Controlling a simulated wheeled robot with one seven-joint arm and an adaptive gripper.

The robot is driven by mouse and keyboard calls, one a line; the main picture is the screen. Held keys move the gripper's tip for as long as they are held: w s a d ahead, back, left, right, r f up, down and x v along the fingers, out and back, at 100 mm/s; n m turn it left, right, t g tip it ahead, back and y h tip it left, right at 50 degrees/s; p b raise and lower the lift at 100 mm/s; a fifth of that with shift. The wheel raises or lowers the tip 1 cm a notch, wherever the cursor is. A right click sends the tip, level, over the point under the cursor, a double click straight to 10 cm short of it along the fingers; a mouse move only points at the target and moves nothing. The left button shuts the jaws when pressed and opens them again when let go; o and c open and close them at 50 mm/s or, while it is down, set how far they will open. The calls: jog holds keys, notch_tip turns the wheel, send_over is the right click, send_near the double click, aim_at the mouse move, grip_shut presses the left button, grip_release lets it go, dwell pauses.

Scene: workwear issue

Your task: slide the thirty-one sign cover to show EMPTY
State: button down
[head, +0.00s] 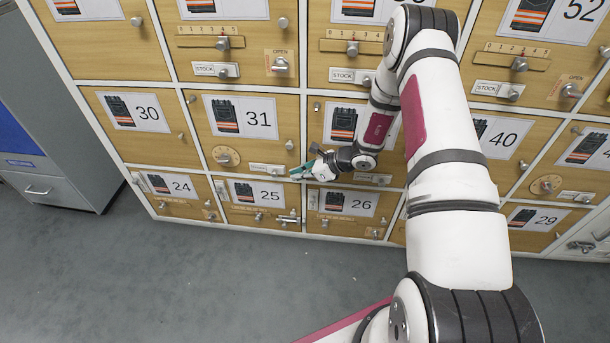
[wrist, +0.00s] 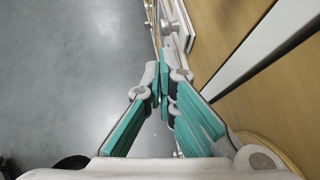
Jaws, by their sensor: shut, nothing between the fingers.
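Locker door 31 (head: 221,137) is a wooden door with a white number card, left of my arm in the head view. Its small white sign with the sliding cover (head: 266,168) sits at the door's lower right, a round knob at the right end. The sign's word is too small to read. My gripper (head: 300,171) is shut and empty, its teal fingertips just right of that knob; I cannot tell whether they touch. In the wrist view the shut fingers (wrist: 165,88) point along the door faces, and a pale plate with a knob (wrist: 177,28) shows beyond them.
A round dial (head: 226,156) sits left of the sign on door 31. Doors 30 (head: 166,150), 25 (head: 235,212) and 26 (head: 318,220) surround it, with knobs and latches sticking out. A grey cabinet (head: 50,130) stands at left. The grey floor (head: 200,290) in front is clear.

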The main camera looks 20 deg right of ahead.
aim_at(275, 173)
jog(key=b+x, duration=0.1)
jog(key=x, duration=0.4)
jog(key=w+a+b, duration=0.2)
jog(key=w+a, duration=0.1)
jog(key=a, duration=0.2)
jog(key=shift+a, duration=0.2)
jog(key=shift+w+r, duration=0.1)
